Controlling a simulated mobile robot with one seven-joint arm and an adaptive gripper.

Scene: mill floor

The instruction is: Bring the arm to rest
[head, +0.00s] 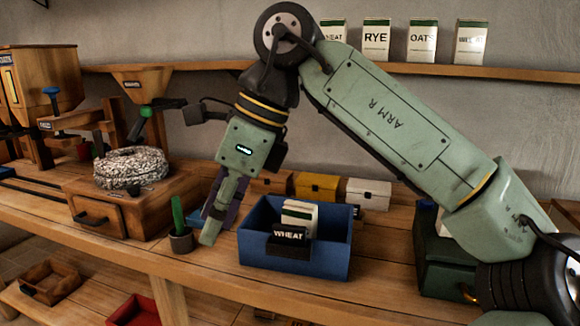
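My arm (385,115) reaches in from the right, bends at a high elbow and hangs down over the wooden bench. My gripper (213,218) points down at the bench's front part, between a small dark pot with a green upright piece (179,238) and a blue bin (290,262). Its fingers are seen nearly edge-on and overlap, so their opening is unclear. No held object can be made out. A purple thing (232,212) shows partly behind the fingers.
The blue bin holds a white-and-green packet (299,217) and bears a WHEAT label. A millstone (131,167) sits on a drawer box (140,205) at left. Yellow (316,187) and white (368,193) boxes stand behind. A dark green box (445,262) is at right. Packets line the wall shelf.

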